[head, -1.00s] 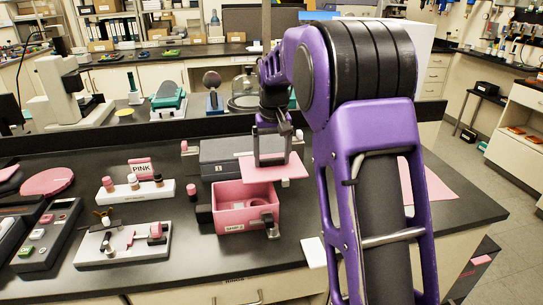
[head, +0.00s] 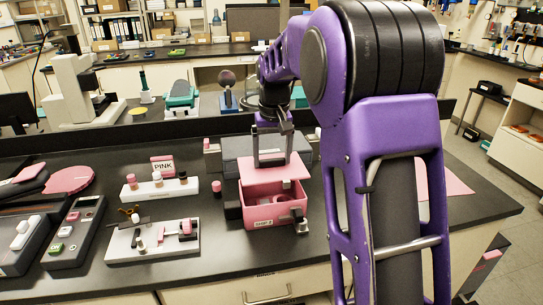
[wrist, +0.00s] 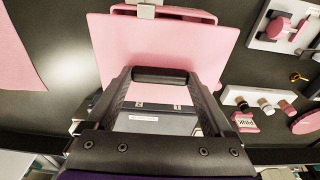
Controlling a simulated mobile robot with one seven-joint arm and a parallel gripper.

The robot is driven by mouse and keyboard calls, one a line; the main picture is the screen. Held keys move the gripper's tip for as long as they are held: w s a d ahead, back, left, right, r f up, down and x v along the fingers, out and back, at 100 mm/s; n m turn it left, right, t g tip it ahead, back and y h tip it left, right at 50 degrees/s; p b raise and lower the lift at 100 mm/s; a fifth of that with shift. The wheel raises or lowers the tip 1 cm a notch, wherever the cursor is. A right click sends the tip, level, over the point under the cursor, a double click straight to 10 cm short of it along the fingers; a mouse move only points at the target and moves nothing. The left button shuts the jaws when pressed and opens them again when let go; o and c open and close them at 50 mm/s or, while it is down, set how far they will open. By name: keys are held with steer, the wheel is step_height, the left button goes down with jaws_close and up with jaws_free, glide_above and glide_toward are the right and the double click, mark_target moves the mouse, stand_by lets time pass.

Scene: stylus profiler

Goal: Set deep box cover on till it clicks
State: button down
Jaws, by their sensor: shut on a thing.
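The deep pink box (head: 262,215) stands on the dark bench, open at the front part of its top, with a pink round shape visible inside. The flat pink cover (head: 290,172) is above the box's rear part, apart from the front rim; whether its rear edge touches cannot be told. My gripper (head: 270,160) is shut on the cover from above. In the wrist view the cover (wrist: 165,50) spreads out beyond the fingers, and part of the box (wrist: 190,14) shows past its far edge. A metal latch-like part (head: 300,222) is at the box's front right.
A grey case (head: 237,148) sits right behind the box. Left are a white rack with capped bottles (head: 160,188), a white fixture board (head: 150,240), a PINK sign (head: 162,166) and a keypad unit (head: 75,235). A pink sheet (head: 445,180) lies on the right.

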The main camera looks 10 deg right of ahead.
mark_target(272, 168)
steer(key=shift+a+r, duration=0.1)
steer(key=shift+r, duration=0.05)
stand_by(0.4)
steer(key=shift+f+b, duration=1.35)
steer(key=shift+f, duration=1.25)
steer(key=shift+f, duration=0.25)
steer(key=shift+f, duration=0.5)
jaws_free()
